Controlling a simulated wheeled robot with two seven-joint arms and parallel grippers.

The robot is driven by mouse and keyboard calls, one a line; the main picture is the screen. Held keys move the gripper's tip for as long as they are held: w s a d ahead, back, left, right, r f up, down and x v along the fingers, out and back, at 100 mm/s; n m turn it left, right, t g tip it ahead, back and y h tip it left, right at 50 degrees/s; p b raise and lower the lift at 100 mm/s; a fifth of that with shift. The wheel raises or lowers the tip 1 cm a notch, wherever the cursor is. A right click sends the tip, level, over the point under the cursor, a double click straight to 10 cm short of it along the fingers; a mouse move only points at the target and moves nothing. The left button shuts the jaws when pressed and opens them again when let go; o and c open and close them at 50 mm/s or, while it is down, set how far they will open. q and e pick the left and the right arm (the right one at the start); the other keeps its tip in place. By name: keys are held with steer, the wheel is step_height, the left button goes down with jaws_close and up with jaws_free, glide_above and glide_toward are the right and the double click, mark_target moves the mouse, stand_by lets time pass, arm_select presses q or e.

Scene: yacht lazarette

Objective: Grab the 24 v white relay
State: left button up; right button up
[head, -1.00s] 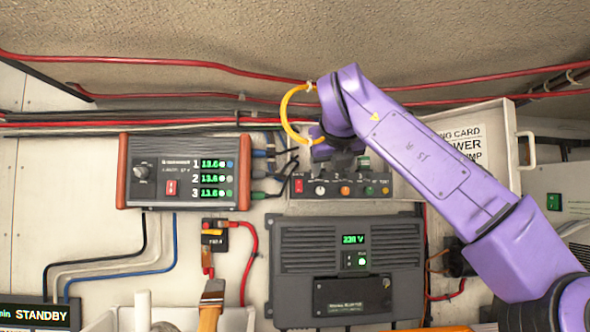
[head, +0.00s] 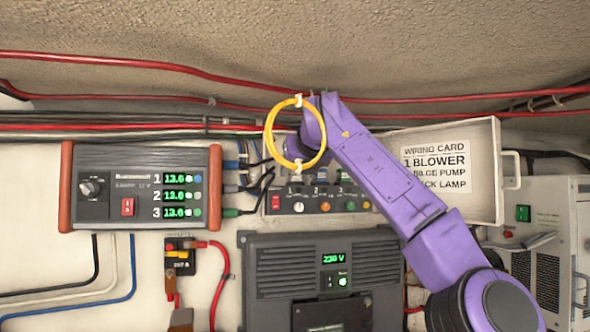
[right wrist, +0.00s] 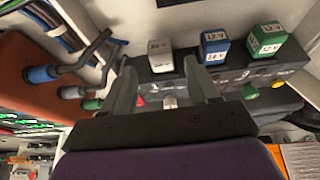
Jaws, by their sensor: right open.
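In the right wrist view, a white relay (right wrist: 160,56) stands upright at the left end of a row on the dark panel (right wrist: 225,82). Its small label is too blurred to read surely. A blue relay (right wrist: 214,48) and a green relay (right wrist: 267,41) stand to its right. My right gripper (right wrist: 160,70) is open, with its two fingers pointing towards the white relay, one on either side of it in the picture. I cannot tell how far apart they are in depth.
A yellow cable loop (head: 268,140) shows around my wrist area. Red cables (head: 420,98) run above. A wiring card (head: 440,170) is at right.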

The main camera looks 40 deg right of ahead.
mark_target(297, 169)
steer(key=w+d, duration=0.1)
steer(key=w+d+p, duration=0.1)
steer(key=w, duration=0.1)
steer(key=shift+p, duration=0.3)
steer(key=shift+f, duration=0.25)
steer(key=shift+a+r, duration=0.1)
steer(key=shift+a, duration=0.05)
jaws_close()
arm_select(q)
step_height(297, 169, up, 2)
steer(key=shift+s+r, duration=0.1)
steer(key=shift+r, duration=0.15)
arm_select(e)
steer(key=shift+r, duration=0.1)
